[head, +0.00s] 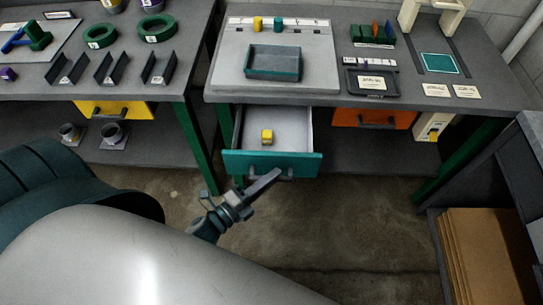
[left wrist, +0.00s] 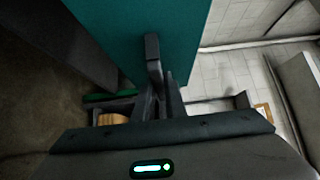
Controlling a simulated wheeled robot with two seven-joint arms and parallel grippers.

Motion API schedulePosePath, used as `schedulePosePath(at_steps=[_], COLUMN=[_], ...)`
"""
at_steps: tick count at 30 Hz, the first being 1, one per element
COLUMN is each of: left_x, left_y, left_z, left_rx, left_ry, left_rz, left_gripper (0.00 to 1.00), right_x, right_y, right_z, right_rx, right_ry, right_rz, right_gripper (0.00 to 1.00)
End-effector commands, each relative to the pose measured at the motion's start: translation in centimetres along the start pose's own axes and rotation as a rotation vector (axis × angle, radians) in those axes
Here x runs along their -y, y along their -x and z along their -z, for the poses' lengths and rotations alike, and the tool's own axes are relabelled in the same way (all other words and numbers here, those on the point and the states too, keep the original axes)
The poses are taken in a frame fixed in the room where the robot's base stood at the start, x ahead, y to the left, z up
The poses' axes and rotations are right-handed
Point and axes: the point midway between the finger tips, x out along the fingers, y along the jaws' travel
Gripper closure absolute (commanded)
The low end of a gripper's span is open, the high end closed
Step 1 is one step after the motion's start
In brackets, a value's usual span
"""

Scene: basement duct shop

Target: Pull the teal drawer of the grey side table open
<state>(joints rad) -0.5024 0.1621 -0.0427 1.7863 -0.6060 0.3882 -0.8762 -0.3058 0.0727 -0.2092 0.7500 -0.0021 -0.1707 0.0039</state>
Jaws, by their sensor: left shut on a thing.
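The teal drawer (head: 240,163) of the grey side table (head: 222,97) stands pulled out, its pale interior showing. A small yellow object (head: 267,136) lies inside it. My left gripper (head: 266,182) is at the drawer's front, shut on the grey drawer handle (head: 286,171). In the left wrist view the teal drawer front (left wrist: 120,30) fills the top middle, with the handle (left wrist: 152,50) between my dark fingers. The exact contact is partly hidden by the fingers. My right gripper is not in view.
An orange drawer (head: 345,118) is shut to the right of the teal one. A teal tray (head: 273,63) sits on the tabletop above. A bin of cardboard sheets (head: 490,255) stands at the lower right. Bare floor lies in front of the drawer.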

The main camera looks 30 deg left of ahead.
Motion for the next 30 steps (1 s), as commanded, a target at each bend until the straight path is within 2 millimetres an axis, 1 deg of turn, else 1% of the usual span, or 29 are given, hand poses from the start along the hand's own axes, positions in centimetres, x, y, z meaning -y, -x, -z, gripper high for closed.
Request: schedulePosePath(at_steps=[10,11,12,13,30], left_x=[-0.06,-0.05,-0.05,-0.05,-0.05], left_y=[0.16,0.16,0.15,0.15,0.25], left_z=[0.08,0.07,0.07,0.07,0.1], left_rx=[0.0,0.0,0.0,0.0,0.0], left_ry=[-0.001,-0.001,-0.001,-0.001,0.0], left_rz=[-0.001,-0.001,-0.001,-0.001,0.0], left_gripper=[1.0,0.87,0.77,0.7,0.7], right_x=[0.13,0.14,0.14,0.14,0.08], right_y=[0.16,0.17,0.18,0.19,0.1], right_z=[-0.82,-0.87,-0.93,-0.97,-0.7], right_rx=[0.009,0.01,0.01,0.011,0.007], right_ry=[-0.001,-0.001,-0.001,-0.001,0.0], right_rz=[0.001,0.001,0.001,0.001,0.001], right_gripper=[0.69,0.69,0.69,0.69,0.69])
